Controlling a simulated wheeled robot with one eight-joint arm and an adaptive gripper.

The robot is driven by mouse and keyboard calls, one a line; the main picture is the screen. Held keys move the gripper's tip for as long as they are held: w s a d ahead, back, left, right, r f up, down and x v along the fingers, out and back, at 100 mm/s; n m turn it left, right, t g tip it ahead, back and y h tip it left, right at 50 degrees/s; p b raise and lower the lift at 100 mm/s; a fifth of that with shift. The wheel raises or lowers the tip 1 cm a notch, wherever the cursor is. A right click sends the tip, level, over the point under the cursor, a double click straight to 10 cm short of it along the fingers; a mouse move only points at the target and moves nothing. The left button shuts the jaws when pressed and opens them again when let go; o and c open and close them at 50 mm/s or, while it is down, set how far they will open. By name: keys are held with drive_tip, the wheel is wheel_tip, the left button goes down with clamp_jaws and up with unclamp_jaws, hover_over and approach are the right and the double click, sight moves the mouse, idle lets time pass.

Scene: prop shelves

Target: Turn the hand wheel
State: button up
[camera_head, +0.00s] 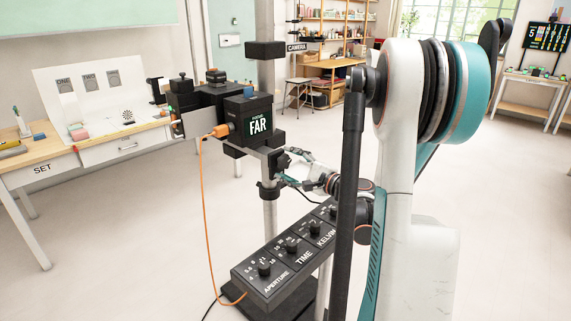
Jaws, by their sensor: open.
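My gripper (290,167) shows small in the middle of the view, its fingers spread open and pointing left toward the camera stand's post. A dark, knob-like part (279,161) sits at the stand's bracket, close to the fingertips. It may be the hand wheel, but I cannot make out its rim or whether a finger touches it. The black camera (215,97) is mounted on the stand, with a box display (259,123) that reads "FAR". My own arm hides much of the right middle.
A sloped control panel (285,262) with several dials, marked APERTURE, TIME and KELVIN, stands below the gripper. An orange cable (205,215) hangs left of the post. A table (92,154) marked SET stands left. Open floor lies at the lower left and right.

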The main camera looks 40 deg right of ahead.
drive_tip(key=s, duration=1)
drive_tip(key=shift+d, duration=0.35)
